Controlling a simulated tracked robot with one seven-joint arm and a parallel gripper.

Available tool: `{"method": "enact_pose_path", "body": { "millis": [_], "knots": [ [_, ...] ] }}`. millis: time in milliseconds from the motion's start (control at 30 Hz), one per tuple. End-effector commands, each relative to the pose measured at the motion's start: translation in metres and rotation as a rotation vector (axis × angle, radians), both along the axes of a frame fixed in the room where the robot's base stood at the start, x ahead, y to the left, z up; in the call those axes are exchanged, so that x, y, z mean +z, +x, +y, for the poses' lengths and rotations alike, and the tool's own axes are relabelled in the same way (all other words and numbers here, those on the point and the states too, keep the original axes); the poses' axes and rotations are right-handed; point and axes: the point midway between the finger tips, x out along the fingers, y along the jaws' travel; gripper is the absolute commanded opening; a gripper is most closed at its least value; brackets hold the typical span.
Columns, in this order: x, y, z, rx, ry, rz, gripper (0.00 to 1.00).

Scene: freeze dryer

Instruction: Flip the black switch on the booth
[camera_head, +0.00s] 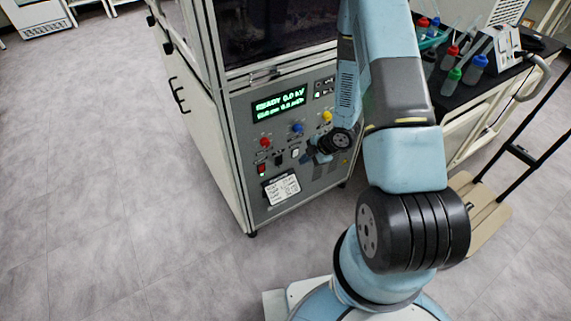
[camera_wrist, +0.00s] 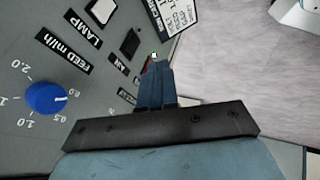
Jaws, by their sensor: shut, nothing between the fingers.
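The booth's grey control panel (camera_head: 320,93) faces me in the head view. The black switch (camera_head: 278,159) sits low on it, between a red switch (camera_head: 262,169) and a white switch (camera_head: 295,153). In the wrist view the black switch (camera_wrist: 130,42) is a dark rocker beside the white switch (camera_wrist: 101,11). My gripper (camera_wrist: 155,61) is shut and empty, its fingertips to the right of the black switch in that view. Depth and contact are unclear. In the head view my gripper (camera_head: 311,158) is small and partly hidden by my wrist.
Red (camera_head: 265,142), blue (camera_head: 297,128) and yellow (camera_head: 326,116) knobs sit above the switches. A white label card (camera_head: 282,188) hangs below. A black-topped bench (camera_head: 500,75) with bottles stands at right. Floor at left is clear.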

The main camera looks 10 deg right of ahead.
Motion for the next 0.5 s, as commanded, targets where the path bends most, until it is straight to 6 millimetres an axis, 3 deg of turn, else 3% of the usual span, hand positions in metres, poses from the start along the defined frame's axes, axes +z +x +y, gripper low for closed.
{"method": "enact_pose_path", "body": {
  "millis": [500],
  "knots": [
    [-0.0085,0.0033,0.0052,0.0,0.001,0.0,0.0]
  ]
}}
